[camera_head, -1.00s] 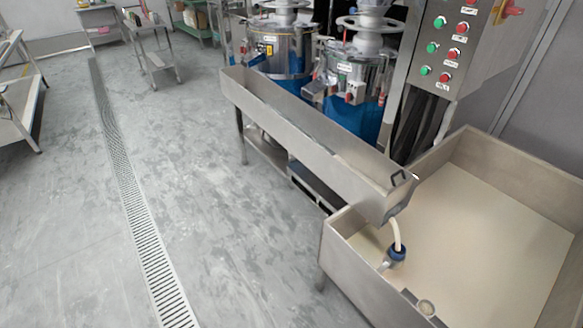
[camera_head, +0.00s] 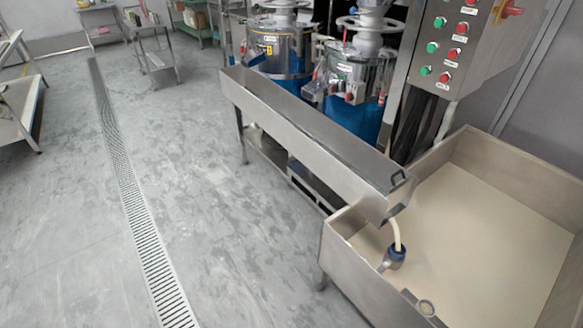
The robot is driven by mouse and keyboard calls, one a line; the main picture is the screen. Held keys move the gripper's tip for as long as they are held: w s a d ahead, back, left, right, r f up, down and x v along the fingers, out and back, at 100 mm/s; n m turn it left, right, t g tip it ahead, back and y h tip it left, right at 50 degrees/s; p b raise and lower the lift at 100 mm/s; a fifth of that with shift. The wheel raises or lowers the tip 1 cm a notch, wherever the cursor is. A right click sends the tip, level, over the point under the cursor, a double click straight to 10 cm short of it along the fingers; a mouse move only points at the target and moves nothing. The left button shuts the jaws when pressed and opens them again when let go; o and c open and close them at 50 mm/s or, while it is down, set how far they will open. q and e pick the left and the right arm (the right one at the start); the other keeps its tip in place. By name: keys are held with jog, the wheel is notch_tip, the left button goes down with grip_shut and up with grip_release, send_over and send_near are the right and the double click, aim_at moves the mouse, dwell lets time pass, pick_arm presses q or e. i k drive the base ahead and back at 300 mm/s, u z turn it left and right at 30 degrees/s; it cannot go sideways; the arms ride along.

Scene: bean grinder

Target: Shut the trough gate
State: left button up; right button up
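A long steel trough (camera_head: 300,135) runs from the upper middle down to the right on a steel stand. At its near end is the gate, with a small dark handle (camera_head: 398,180) sticking up above the trough's rim. A cream-coloured stream (camera_head: 397,233) falls from under this end, beside a blue-collared fitting (camera_head: 396,253), into a wide steel tank (camera_head: 334,262). The trough's inside looks mostly bare; whether liquid lies in it is hard to tell. Neither of my grippers shows in the view.
The tank holds cream liquid. Two grinders with blue lower parts (camera_head: 357,118) stand behind the trough. A control panel (camera_head: 448,45) with red and green buttons is above right. Open grey floor (camera_head: 215,225) with a drain grate (camera_head: 137,215) lies at left.

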aim_at(395, 187)
jog(key=k, duration=0.5)
jog(key=z, duration=1.1)
jog(key=i, duration=0.85)
jog(key=u, duration=1.7)
